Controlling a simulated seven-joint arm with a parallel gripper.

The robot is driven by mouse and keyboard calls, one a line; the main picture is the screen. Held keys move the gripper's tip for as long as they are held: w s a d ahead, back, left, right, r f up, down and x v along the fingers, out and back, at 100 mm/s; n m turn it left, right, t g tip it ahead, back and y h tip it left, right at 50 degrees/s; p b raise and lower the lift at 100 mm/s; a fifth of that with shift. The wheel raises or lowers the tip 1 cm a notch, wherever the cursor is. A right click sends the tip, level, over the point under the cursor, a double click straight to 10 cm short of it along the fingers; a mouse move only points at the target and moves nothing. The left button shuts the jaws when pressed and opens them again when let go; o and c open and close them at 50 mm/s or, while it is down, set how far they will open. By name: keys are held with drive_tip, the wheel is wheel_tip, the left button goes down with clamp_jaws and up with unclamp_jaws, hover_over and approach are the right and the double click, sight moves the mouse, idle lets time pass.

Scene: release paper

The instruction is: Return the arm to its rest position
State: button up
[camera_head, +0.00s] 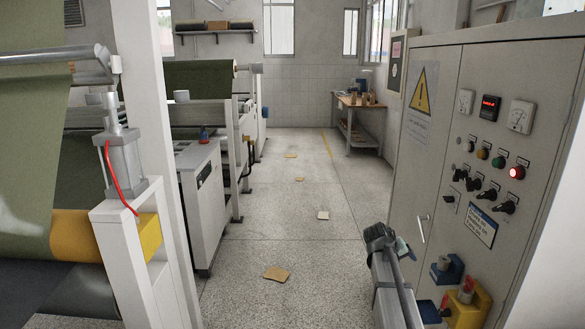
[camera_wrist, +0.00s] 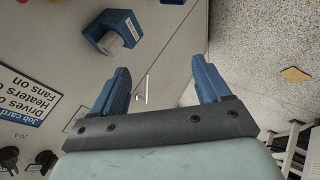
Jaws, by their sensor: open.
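My gripper (camera_wrist: 158,72) is open in the wrist view, its two blue fingers spread apart with nothing between them. It faces the grey control cabinet (camera_head: 432,150), whose front also shows in the wrist view (camera_wrist: 60,45). My arm rises at the lower right of the head view, in front of the cabinet's lower part; the fingers are hard to make out there.
A blue holder with a grey cylinder (camera_head: 445,269) and a yellow holder with a red top (camera_head: 467,305) are on the cabinet front. Paper scraps (camera_head: 276,273) lie on the aisle floor. Roller machines (camera_head: 200,190) stand left; a wooden bench (camera_head: 360,102) stands far back.

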drive_tip(key=s+a+f+g+y, duration=0.2)
drive_tip(key=s+a+f, duration=0.2)
drive_tip(key=s+f, duration=0.45)
drive_tip(key=s+a+f+g+y, duration=0.15)
drive_tip(key=s+a+f, duration=0.35)
drive_tip(key=f, duration=0.6)
drive_tip(key=s+a+f+g+y, duration=0.1)
drive_tip(key=s+a+f+y, duration=0.2)
drive_tip(key=s+f, duration=0.55)
drive_tip(key=s+a+f+g, duration=0.2)
drive_tip(key=s+f, duration=0.4)
drive_tip(key=s, duration=0.5)
drive_tip(key=s+a+f+g, duration=0.2)
drive_tip(key=s+f, duration=0.4)
drive_tip(key=s, duration=0.5)
drive_tip(key=s+a+f+g, duration=0.2)
drive_tip(key=s+f, duration=0.5)
drive_tip(key=s, duration=0.5)
drive_tip(key=shift+a+g+y, duration=0.35)
drive_tip(key=shift+y, duration=0.1)
drive_tip(key=shift+c, duration=0.3)
